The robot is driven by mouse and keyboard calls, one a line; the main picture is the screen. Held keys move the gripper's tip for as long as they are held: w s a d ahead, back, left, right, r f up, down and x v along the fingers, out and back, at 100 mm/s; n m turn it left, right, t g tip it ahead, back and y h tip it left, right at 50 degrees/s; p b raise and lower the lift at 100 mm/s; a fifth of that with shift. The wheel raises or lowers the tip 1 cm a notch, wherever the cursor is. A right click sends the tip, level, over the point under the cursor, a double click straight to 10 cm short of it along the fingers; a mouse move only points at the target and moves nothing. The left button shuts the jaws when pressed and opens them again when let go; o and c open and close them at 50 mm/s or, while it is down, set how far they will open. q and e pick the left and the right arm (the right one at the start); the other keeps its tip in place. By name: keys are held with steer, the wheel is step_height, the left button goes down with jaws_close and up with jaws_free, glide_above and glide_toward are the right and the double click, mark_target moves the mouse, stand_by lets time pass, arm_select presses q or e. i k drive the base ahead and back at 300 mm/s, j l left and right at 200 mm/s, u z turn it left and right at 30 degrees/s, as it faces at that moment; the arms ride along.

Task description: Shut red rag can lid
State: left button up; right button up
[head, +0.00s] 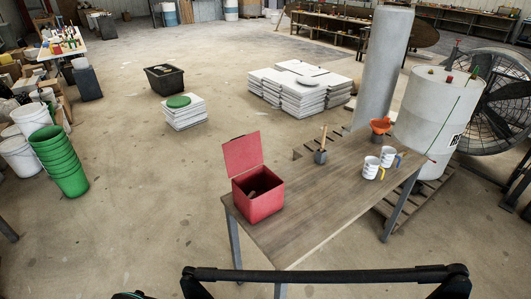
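The red rag can (268,208) is a square box at the left end of a wooden table. Its red lid (243,155) stands raised at the back edge, tilted a little backward, so the can is open. Something dark and brownish shows inside the can; I cannot tell what it is. Neither of my grippers shows in the head view. Only dark parts that look like mine cross the bottom edge, in front of the table.
On the table (320,205), a grey cup with brushes (320,157), an orange object (380,127) and two white mugs (371,168) stand right of the can. A large white drum (430,110) stands behind the right end. The tabletop beside the can is clear.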

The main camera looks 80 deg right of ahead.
mark_target(243, 153)
steer(key=i+l+z, duration=0.2)
steer(key=z, duration=0.25)
steer(key=i+z, duration=0.7)
steer(key=z, duration=0.2)
steer(key=i+j+z, duration=0.1)
steer(key=i+z, duration=0.2)
steer(key=z, duration=0.15)
steer(key=i+j+z, duration=0.25)
steer(key=z, duration=0.2)
steer(key=i+j+z, duration=0.1)
steer(key=i+z, duration=0.15)
steer(key=z, duration=0.2)
steer(key=i+j+z, duration=0.15)
steer(key=z, duration=0.3)
steer(key=i+j+z, duration=0.25)
steer(key=z, duration=0.2)
steer(key=i+j+z, duration=0.15)
steer(key=j+z, duration=0.3)
steer(key=i+j+z, duration=0.1)
steer(key=j+z, duration=0.15)
steer(key=z, duration=0.15)
steer(key=j+z, duration=0.45)
steer(key=i+j+z, duration=0.1)
steer(key=j+z, duration=0.45)
steer(key=j, duration=0.2)
